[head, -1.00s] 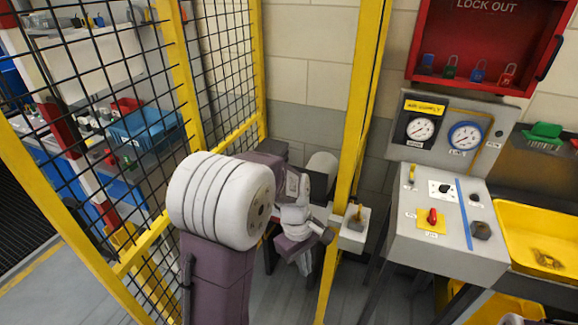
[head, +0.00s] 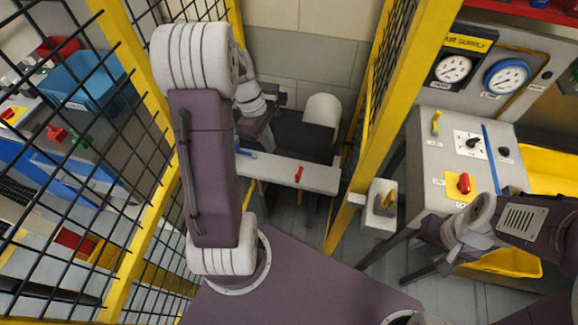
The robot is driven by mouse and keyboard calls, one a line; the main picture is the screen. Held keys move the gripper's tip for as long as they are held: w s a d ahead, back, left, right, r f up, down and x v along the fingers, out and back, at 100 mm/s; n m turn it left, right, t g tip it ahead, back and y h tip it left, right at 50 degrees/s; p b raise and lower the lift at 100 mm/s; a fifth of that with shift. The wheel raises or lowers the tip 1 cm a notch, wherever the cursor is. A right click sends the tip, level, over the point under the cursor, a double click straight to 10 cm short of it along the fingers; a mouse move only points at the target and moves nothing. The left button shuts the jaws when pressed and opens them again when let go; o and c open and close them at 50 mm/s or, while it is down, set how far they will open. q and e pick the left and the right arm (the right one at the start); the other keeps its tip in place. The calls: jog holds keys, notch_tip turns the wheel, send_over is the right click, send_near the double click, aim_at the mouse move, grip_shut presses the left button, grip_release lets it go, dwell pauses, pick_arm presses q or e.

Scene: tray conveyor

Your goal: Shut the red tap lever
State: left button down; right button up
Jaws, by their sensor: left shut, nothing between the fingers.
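The red tap lever (head: 299,173) is small and stands up from a pale horizontal bench or rail beyond the fence, in the middle of the head view. A blue lever (head: 247,153) is on the same rail to its left. My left gripper (head: 280,98) is shut and empty. It is above and left of the red lever in the picture and apart from it, partly hidden by my own wrist. My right gripper (head: 432,240) is beside the grey control box at the right; its fingers are not clear.
Yellow fence posts (head: 395,110) and black mesh (head: 75,190) stand on both sides of the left arm. A grey control box (head: 425,165) carries a red knob (head: 463,183) on a yellow plate. A yellow bin (head: 555,165) is at the right.

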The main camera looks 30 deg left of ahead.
aim_at(300, 171)
pick_arm(q)
jog(key=b+x, duration=0.1)
jog(key=x, duration=0.8)
jog(key=shift+f, duration=0.3)
jog(key=d, duration=0.3)
jog(key=shift+w+f, duration=0.25)
jog(key=shift+f, duration=0.1)
jog(key=shift+d, duration=0.55)
jog(key=shift+a, duration=0.1)
jog(key=shift+p, duration=0.3)
